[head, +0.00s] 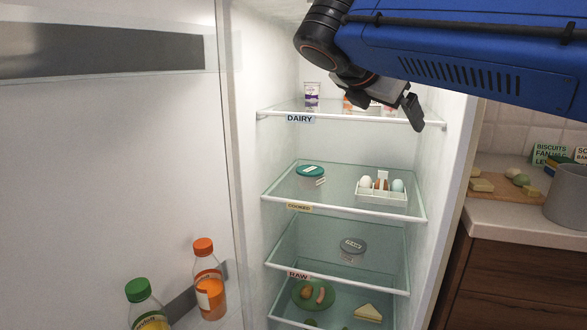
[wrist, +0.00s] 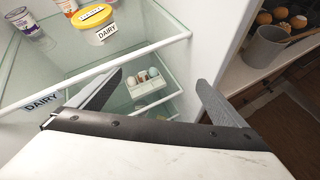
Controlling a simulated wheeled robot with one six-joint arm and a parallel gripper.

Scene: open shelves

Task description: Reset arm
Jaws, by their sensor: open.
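My gripper (wrist: 155,95) is open and empty in the wrist view, its two fingers spread wide in front of the open fridge. In the head view my gripper (head: 390,100) shows at the top, in front of the top shelf marked DAIRY, and my blue arm covers the upper right. One finger hangs down near the right end of the shelf's front edge. The gripper hides part of what stands on that shelf.
The DAIRY shelf (wrist: 140,47) holds a yellow-lidded tub (wrist: 95,24) and small cups. Below are an egg tray (head: 382,197), a teal-lidded tub (head: 310,172) and a grey-lidded tub (head: 353,246). Bottles stand in the open door. A pot (head: 568,195) is on the right counter.

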